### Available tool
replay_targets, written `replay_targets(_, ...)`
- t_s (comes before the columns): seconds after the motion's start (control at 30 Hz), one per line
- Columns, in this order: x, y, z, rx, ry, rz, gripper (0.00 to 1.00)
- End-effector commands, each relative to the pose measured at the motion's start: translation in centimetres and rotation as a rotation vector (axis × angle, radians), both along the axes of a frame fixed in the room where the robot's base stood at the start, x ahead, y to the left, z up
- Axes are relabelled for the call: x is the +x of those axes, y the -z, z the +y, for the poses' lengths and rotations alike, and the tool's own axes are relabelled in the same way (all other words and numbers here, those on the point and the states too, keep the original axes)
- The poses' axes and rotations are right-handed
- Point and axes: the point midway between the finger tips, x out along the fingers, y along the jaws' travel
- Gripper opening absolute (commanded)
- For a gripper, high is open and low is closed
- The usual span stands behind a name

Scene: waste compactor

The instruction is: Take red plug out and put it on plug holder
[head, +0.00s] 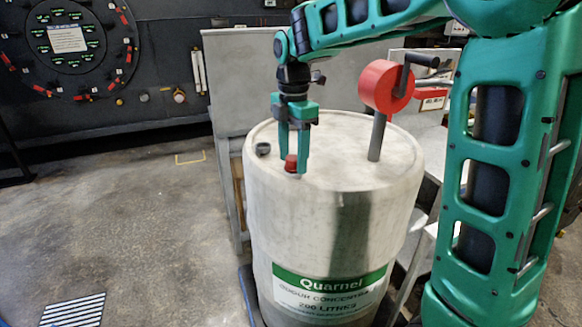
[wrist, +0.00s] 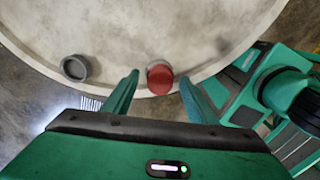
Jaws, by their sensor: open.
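The red plug (head: 291,163) sits near the front edge of the pale drum's top (head: 340,140). My gripper (head: 293,168) points down over it, open, with a finger on either side. In the wrist view the red plug (wrist: 160,79) shows between the two fingertips (wrist: 160,80), with a gap on each side. A dark grey round piece, hollow in the middle (wrist: 75,68), is on the drum top left of the plug; the grey piece also shows in the head view (head: 263,149). I cannot tell whether it is the plug holder.
A red wheel-like part (head: 386,87) with a dark handle stands on a grey post (head: 377,136) on the drum top, right of my gripper. A grey panel (head: 240,80) stands behind the drum.

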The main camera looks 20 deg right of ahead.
Motion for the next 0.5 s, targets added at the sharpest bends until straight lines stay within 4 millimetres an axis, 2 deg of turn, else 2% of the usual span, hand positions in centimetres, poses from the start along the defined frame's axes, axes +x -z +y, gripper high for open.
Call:
replay_targets(0.17, -0.01, 0.0, -0.02, 0.0, 0.054, 0.0, 0.52)
replay_targets(0.5, -0.01, 0.0, -0.02, 0.0, 0.406, 0.0, 0.52)
